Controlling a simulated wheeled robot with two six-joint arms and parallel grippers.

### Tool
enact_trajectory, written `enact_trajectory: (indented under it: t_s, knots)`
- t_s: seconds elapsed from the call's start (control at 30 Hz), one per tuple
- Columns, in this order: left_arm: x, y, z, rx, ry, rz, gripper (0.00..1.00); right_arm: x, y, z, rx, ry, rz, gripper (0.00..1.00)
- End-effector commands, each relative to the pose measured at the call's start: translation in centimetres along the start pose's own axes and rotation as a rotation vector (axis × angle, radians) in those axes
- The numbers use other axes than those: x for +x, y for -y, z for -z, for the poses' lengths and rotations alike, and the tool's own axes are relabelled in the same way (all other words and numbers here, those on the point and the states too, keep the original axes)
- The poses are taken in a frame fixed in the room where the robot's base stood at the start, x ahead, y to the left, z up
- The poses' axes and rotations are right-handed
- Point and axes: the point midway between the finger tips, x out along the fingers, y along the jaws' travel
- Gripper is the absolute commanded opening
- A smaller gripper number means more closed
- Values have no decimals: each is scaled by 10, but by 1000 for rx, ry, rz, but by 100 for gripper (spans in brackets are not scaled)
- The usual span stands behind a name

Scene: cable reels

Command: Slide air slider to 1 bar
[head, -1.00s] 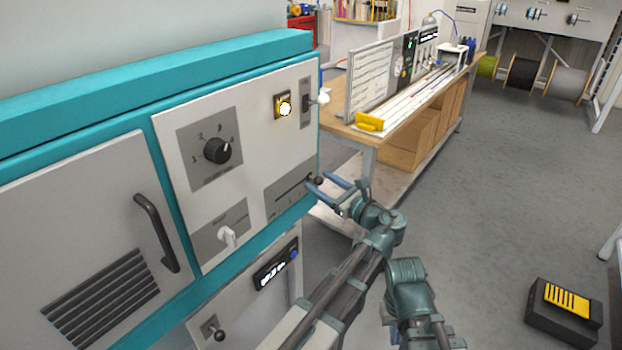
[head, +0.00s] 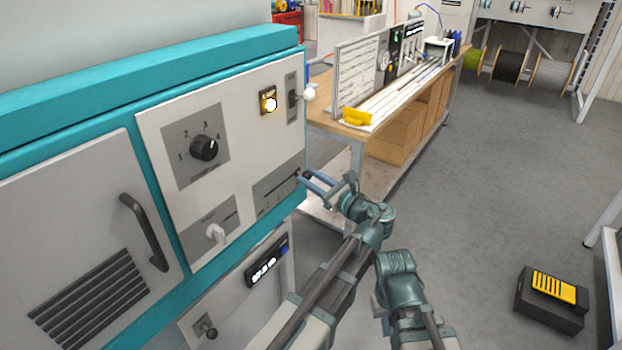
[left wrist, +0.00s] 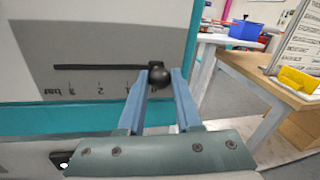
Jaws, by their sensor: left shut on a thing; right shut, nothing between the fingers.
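The air slider is a black ball knob (left wrist: 160,77) at the right end of a dark horizontal slot in a grey plate (left wrist: 90,45) marked "bar" with small numbers. In the head view this plate (head: 277,190) is at the lower right of the cabinet's white panel. My left gripper (head: 314,178) is shut on the knob. In the left wrist view its two blue fingertips (left wrist: 160,74) lie either side of the ball. The knob is largely hidden by the fingers in the head view.
A workbench (head: 352,140) stands close to the right. A black and yellow box (head: 552,298) lies on open floor.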

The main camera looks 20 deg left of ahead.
Motion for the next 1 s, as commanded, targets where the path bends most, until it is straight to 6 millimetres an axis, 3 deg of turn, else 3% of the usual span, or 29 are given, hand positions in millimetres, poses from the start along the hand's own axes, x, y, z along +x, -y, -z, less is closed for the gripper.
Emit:
enact_trajectory:
  t_s: [0.87,1.0]
  knots:
    - [0,0,0,0,0,0,0,0,0,0,0,0,0,0]
    - [-3,-12,-2,0,0,0,0,0,0,0,0,0,0,0]
